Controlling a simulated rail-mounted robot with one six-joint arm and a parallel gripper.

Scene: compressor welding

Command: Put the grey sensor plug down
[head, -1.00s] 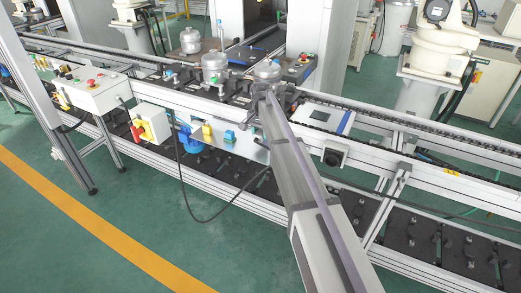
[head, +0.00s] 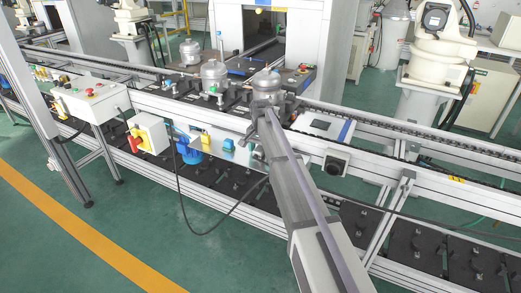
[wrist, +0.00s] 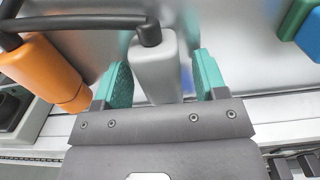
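In the wrist view, the grey sensor plug (wrist: 157,68) is a light grey block with rounded edges and a black cable leaving its top end. My gripper (wrist: 162,62) has two teal fingers, one on each side of the plug. A gap shows between the plug and the right finger. The left finger is close to the plug, and I cannot tell if it touches. The plug is in front of a shiny metal surface, and its lower end is hidden behind my gripper's body. In the head view my arm hides the fingers and plug.
An orange cylindrical plug (wrist: 48,72) with a black cable is close on the left. A green block (wrist: 294,18) and a blue block (wrist: 311,35) are at top right. In the head view, a silver compressor (head: 267,84) stands just beyond my arm's tip on the conveyor.

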